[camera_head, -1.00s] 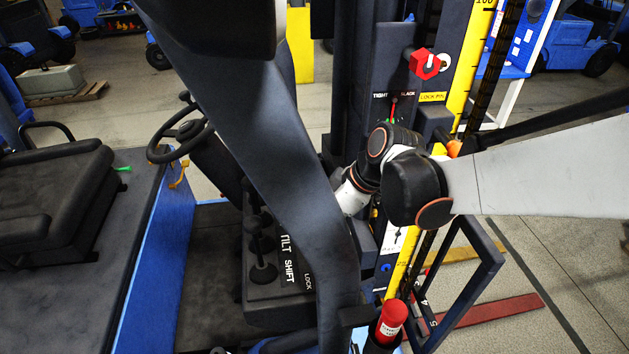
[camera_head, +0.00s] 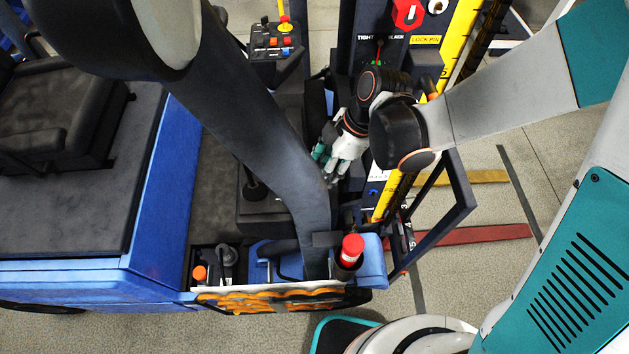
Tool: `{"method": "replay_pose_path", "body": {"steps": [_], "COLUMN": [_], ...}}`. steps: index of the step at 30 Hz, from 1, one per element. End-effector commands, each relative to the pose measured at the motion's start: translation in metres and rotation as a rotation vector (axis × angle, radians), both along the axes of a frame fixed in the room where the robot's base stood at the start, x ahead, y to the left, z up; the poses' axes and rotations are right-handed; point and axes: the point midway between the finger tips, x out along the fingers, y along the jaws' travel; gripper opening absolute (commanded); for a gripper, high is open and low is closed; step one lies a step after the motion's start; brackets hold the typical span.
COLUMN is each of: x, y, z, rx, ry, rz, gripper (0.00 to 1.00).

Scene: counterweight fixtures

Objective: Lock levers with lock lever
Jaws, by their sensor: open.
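The lever console (camera_head: 262,212) sits in the cab, left of the dark slanted pillar. One black lever (camera_head: 254,188) on it shows just left of the pillar; the other levers and the console labels are hidden behind the pillar. I cannot make out which lever is the lock lever. My gripper (camera_head: 332,168) is right of the pillar, pointing down and left, with its fingers apart. It looks empty, and its fingertips are partly hard to make out against the dark parts. It is apart from the visible lever, with the pillar between them in the picture.
The dark pillar (camera_head: 262,130) crosses the view. A red-capped cylinder (camera_head: 352,250) is below my gripper. A button box (camera_head: 275,42) is at top. A small panel with an orange knob (camera_head: 199,272) is lower left.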

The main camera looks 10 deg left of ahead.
Motion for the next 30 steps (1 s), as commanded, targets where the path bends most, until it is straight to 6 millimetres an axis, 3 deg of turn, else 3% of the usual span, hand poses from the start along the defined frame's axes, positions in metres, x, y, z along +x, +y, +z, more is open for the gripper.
{"method": "replay_pose_path", "body": {"steps": [18, 24, 30], "x": [-0.012, -0.014, -0.015], "y": [0.039, 0.046, 0.048], "z": [-0.104, -0.120, -0.123], "rx": [0.000, 0.000, 0.000], "ry": [-0.001, -0.001, -0.002], "rz": [-0.001, -0.004, -0.004], "gripper": [0.49, 0.49, 0.49]}}
